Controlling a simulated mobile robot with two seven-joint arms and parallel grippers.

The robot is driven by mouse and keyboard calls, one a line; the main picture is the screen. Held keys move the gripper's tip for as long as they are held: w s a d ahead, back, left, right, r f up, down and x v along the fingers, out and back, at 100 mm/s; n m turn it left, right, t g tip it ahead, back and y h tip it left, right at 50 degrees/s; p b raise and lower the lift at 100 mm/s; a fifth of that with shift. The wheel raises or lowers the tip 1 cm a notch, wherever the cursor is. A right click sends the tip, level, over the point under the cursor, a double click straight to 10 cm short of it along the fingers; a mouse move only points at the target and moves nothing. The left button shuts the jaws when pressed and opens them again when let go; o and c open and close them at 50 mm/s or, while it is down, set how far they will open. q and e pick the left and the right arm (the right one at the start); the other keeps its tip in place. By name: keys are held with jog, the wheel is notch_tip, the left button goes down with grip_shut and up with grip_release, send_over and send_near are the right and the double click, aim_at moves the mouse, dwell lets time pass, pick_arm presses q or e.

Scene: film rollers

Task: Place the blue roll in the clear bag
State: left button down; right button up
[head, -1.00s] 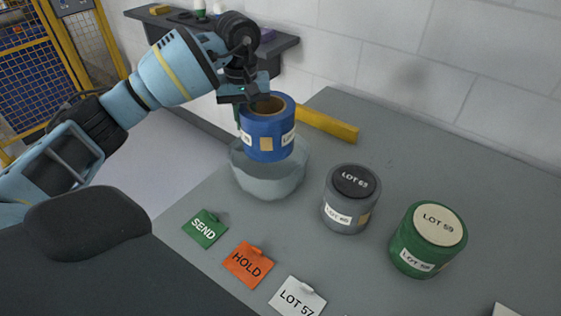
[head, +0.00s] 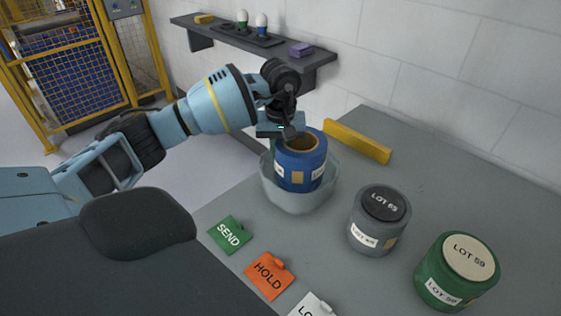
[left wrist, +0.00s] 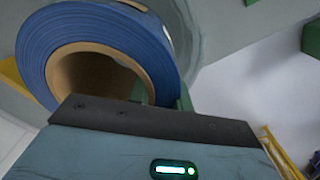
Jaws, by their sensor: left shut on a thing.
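The blue roll (head: 297,171) stands upright with its lower part inside the clear bag (head: 300,199), an open translucent container on the table. Its top stands above the bag's rim. My left gripper (head: 288,136) is shut on the wall of the blue roll at its upper left edge. In the left wrist view the blue roll (left wrist: 165,50) and its brown core fill the upper left, and part of the clear bag (left wrist: 205,35) shows beside it. Whether the roll touches the bag's bottom cannot be told. My right gripper is not in view.
A grey roll (head: 372,237) and a green roll (head: 437,272) stand right of the bag. SEND (head: 229,234), HOLD (head: 268,273) and a partly cut-off white tag lie in front. A yellow bar (head: 357,141) lies behind. A wall shelf (head: 310,66) holds small items.

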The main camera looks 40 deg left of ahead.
pick_arm(q)
jog(key=shift+f, duration=1.7)
jog(key=shift+f, duration=0.15)
jog(key=c, duration=1.3)
grip_release()
jog(key=shift+f, duration=0.1)
notch_tip(320, 180, up, 12)
jog(key=shift+r, duration=0.15)
